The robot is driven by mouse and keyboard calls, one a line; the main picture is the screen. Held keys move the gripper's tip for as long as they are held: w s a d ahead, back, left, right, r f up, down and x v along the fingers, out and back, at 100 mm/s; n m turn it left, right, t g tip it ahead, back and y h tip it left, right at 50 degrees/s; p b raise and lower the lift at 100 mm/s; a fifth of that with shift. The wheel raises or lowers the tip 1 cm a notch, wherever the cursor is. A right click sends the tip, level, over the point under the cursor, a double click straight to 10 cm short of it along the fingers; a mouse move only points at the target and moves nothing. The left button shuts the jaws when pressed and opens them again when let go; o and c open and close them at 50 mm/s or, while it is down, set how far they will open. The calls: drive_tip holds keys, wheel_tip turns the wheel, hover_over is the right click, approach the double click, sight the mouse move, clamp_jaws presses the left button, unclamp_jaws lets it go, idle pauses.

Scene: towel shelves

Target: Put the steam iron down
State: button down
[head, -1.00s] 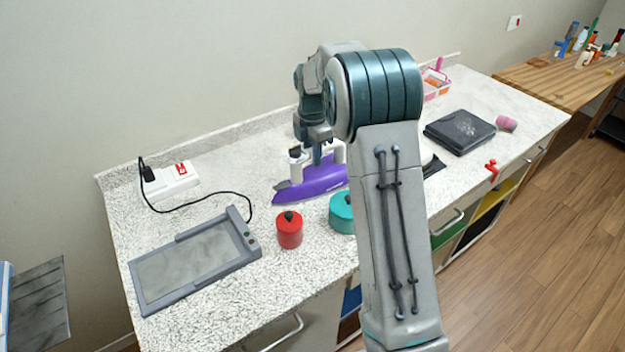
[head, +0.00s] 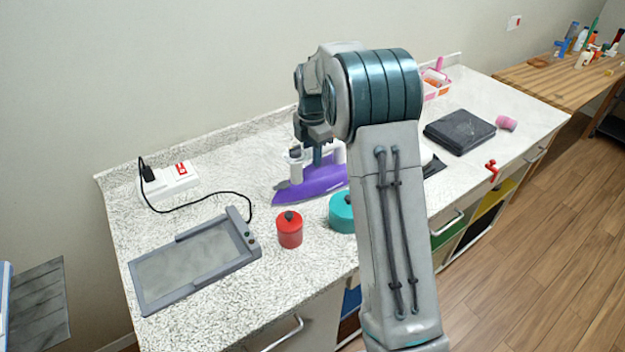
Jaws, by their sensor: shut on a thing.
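The purple and white steam iron (head: 312,186) is on or just above the speckled white counter (head: 232,160), near its middle; whether its sole touches the counter I cannot tell. Its pointed tip faces left. My gripper (head: 318,158) points down at the iron's white handle from above and is shut on it. The fingertips are partly hidden by the handle. My arm covers the right end of the iron.
A red lidded pot (head: 290,231) and a teal lidded pot (head: 342,213) stand in front of the iron. A grey framed plate (head: 196,263) lies front left, with a cord to a white power strip (head: 169,184). A black flat case (head: 459,132) lies right. Counter left of the iron is clear.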

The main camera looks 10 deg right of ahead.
drive_tip(key=shift+w+r, duration=0.1)
drive_tip(key=shift+r, duration=0.2)
